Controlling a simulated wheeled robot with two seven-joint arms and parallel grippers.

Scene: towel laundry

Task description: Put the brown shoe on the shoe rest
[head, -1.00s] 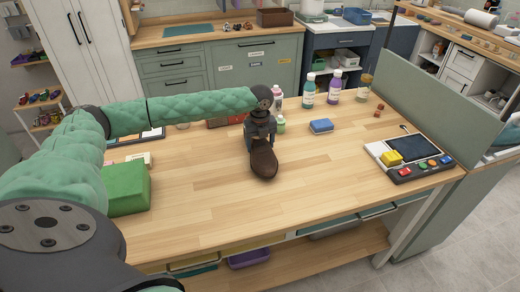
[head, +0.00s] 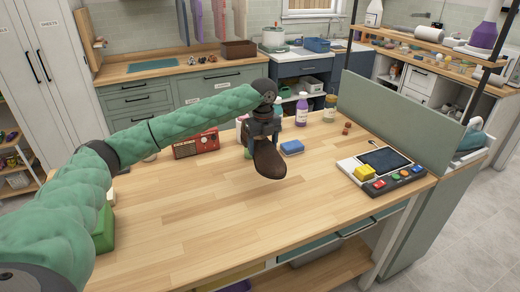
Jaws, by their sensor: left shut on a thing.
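The brown shoe (head: 269,160) hangs toe-down over the far middle part of the wooden table in the head view. My left gripper (head: 263,132) is shut on its upper end. The shoe seems to be just above the table top, though I cannot tell the exact gap. My right gripper is not in view. I cannot make out a shoe rest with certainty.
The wooden table (head: 190,210) is clear in front. A red radio (head: 196,144), a blue sponge (head: 291,148), a purple bottle (head: 302,110) and a jar (head: 330,108) stand near the shoe. A console (head: 382,170) and a green divider (head: 396,112) are at right.

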